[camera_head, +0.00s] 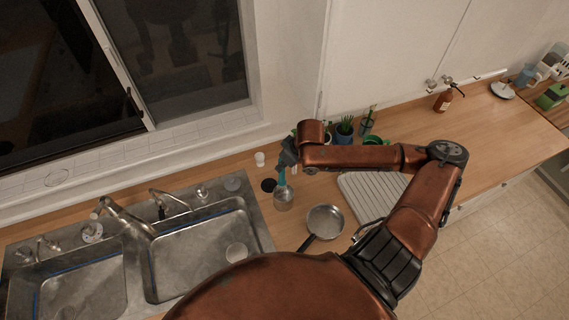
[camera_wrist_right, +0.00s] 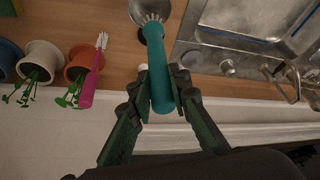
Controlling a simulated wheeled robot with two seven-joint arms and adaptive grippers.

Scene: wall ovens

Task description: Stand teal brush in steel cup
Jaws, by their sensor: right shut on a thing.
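My right gripper (camera_head: 287,158) is shut on the teal brush (camera_wrist_right: 160,75), which also shows as a short teal strip in the head view (camera_head: 282,177). The brush hangs with its pale bristles down. The steel cup (camera_head: 283,201) stands on the wooden counter right below it, beside the sink; part of it shows at the top of the right wrist view (camera_wrist_right: 145,8). The bristles overlap the cup's mouth; I cannot tell how deep they sit. The right gripper (camera_wrist_right: 160,78) holds the handle's upper part. My left gripper is not in view.
The double sink (camera_head: 200,255) lies left of the cup. A frying pan (camera_head: 325,221) and a ribbed white drainboard (camera_head: 362,197) lie to the right. Potted plants (camera_wrist_right: 82,66) and a pink-handled brush (camera_wrist_right: 93,75) are close by. A dark round object (camera_head: 268,185) sits beside the cup.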

